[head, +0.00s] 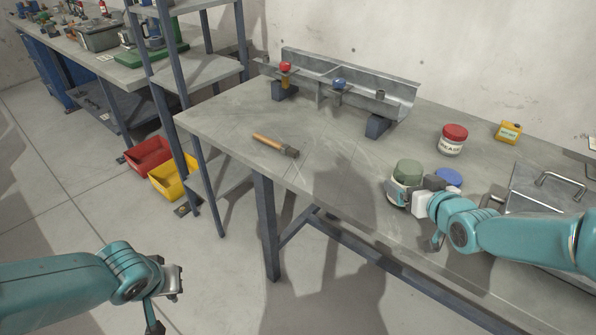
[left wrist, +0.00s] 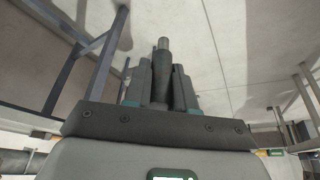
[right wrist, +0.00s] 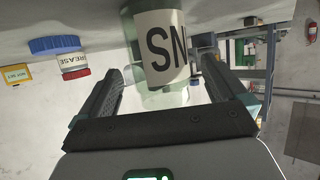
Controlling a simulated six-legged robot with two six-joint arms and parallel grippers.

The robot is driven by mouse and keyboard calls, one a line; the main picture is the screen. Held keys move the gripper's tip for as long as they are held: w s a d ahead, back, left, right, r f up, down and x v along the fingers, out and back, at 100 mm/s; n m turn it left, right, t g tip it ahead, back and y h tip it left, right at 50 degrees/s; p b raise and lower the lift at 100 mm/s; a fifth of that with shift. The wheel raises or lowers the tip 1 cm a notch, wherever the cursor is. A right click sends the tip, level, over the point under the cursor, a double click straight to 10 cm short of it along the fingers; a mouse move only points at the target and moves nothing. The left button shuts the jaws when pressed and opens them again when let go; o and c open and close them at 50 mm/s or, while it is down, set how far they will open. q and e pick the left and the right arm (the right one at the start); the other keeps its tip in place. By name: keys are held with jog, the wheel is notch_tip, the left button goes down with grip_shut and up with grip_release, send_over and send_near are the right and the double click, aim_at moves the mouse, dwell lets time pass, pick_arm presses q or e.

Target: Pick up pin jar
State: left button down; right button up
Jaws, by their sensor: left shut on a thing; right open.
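In the right wrist view the jar's white label (right wrist: 166,50) shows the letters "SN". My right gripper (head: 412,197) is open, with its fingers on either side of the jar; I cannot tell whether they touch it. My left gripper (head: 172,281) is away from the bench, low at the left. In the left wrist view it is shut on a dark grey rod (left wrist: 162,72) held between its fingers.
A blue lid (head: 449,177) lies close beside my right gripper. A red-lidded grease jar (head: 453,141) and a yellow box (head: 508,132) stand behind it. A hammer (head: 275,145) and a metal trough (head: 352,80) are on the bench. A metal case (head: 545,190) is at right.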

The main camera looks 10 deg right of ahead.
pick_arm(q)
jog(key=shift+w+r, duration=0.1)
jog(key=shift+w, duration=0.1)
pick_arm(e)
jog(key=x, duration=0.3)
jog(key=shift+w, duration=0.1)
pick_arm(q)
jog(key=shift+s, duration=0.15)
pick_arm(e)
jog(key=c, duration=1.1)
pick_arm(q)
notch_tip(320, 180, up, 3)
jog(key=p, duration=0.3)
notch_tip(320, 180, up, 7)
jog(key=p, duration=0.7)
pick_arm(e)
notch_tip(320, 180, up, 20)
pick_arm(q)
jog(key=shift+f, duration=0.25)
pick_arm(e)
jog(key=shift+f, duration=0.15)
